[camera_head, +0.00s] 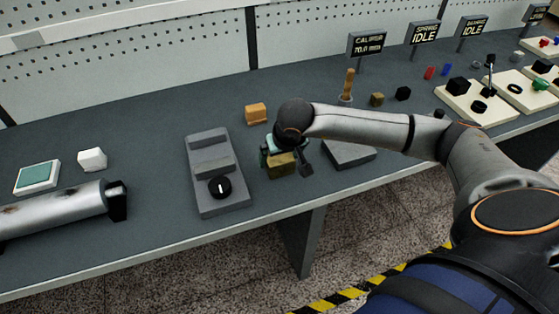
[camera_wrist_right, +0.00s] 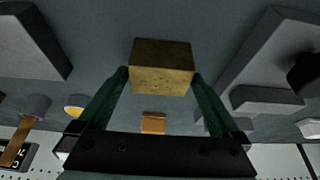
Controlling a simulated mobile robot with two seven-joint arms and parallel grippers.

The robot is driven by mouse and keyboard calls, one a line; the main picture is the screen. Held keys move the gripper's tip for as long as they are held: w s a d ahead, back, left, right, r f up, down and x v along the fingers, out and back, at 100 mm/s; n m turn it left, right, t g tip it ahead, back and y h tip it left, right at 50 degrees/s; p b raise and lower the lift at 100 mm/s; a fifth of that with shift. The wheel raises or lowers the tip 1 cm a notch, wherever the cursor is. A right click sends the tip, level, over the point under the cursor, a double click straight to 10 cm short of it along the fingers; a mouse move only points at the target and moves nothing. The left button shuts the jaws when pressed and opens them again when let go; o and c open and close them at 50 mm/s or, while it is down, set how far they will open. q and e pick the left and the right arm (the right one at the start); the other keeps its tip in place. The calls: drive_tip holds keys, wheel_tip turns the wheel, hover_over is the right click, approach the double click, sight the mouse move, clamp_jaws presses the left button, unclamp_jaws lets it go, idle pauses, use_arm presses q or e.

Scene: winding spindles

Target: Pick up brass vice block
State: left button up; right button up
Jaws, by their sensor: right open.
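The brass vice block (camera_head: 281,168) is a dull gold-brown cuboid on the dark grey bench, right of the grey fixture with a black knob. My right gripper (camera_head: 284,158) is above it with the arm coming in from the right. In the right wrist view the brass block (camera_wrist_right: 162,72) lies between the tips of the open green fingers of my right gripper (camera_wrist_right: 160,78). One finger is at each side of it. Whether the fingers touch it I cannot tell. My left gripper is not seen.
The grey knob fixture (camera_head: 217,190) stands close on the left, and a low grey block (camera_head: 350,155) on the right. An orange block (camera_head: 256,113) lies behind; it also shows in the right wrist view (camera_wrist_right: 153,122). A wooden-handled tool (camera_head: 348,88) stands farther back.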

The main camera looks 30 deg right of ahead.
drive_tip(key=shift+w+f, duration=0.15)
drive_tip(key=shift+f, duration=0.25)
drive_tip(key=shift+c, duration=0.2)
clamp_jaws()
drive_tip(key=shift+r, duration=0.15)
